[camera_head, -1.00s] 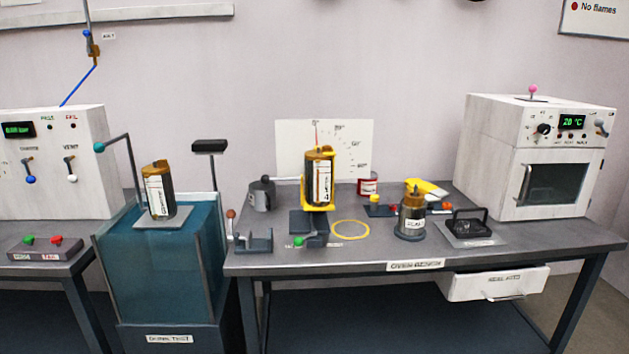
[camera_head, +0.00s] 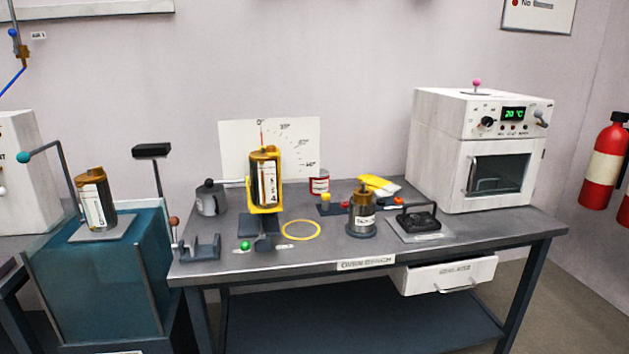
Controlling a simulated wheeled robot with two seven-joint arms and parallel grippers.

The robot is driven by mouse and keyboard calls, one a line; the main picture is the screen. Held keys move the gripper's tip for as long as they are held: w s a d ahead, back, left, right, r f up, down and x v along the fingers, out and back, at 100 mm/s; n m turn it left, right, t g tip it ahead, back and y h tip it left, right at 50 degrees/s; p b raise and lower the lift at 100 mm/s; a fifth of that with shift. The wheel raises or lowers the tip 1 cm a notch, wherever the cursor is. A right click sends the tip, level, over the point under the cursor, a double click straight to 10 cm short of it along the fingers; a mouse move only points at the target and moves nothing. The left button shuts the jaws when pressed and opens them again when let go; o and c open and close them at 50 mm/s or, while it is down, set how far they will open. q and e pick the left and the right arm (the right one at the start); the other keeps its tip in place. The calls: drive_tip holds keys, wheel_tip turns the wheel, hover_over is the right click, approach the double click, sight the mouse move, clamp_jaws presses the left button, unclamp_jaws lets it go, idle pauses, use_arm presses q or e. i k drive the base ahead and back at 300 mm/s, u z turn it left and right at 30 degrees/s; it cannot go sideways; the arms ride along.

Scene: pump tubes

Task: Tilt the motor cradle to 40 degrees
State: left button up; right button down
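The motor cradle (camera_head: 250,196) is a yellow frame on a dark stand on the grey bench. It holds an upright dark and copper motor (camera_head: 265,180) with a white label. A white angle board (camera_head: 293,140) stands behind it, with a red line at the 0 mark and further marks curving down to the right. The cradle looks upright, near 0. A green knob (camera_head: 245,246) sits at the front of the stand's base. A rod with a dark ball end (camera_head: 208,183) reaches left from the cradle. Neither gripper is in view.
The grey bench (camera_head: 310,262) also holds a yellow ring (camera_head: 301,230), a dark canister (camera_head: 362,211), a red and white can (camera_head: 319,183), a black-handled plate (camera_head: 420,222) and a white oven (camera_head: 478,155). A teal tank (camera_head: 110,285) carrying another motor (camera_head: 94,200) stands left. A drawer (camera_head: 448,274) is partly open.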

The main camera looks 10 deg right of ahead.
sight(210, 183)
drive_tip(key=k, duration=0.5)
drive_tip(key=u, duration=0.8)
drive_tip(key=i, duration=1.3)
drive_tip(key=z, duration=0.3)
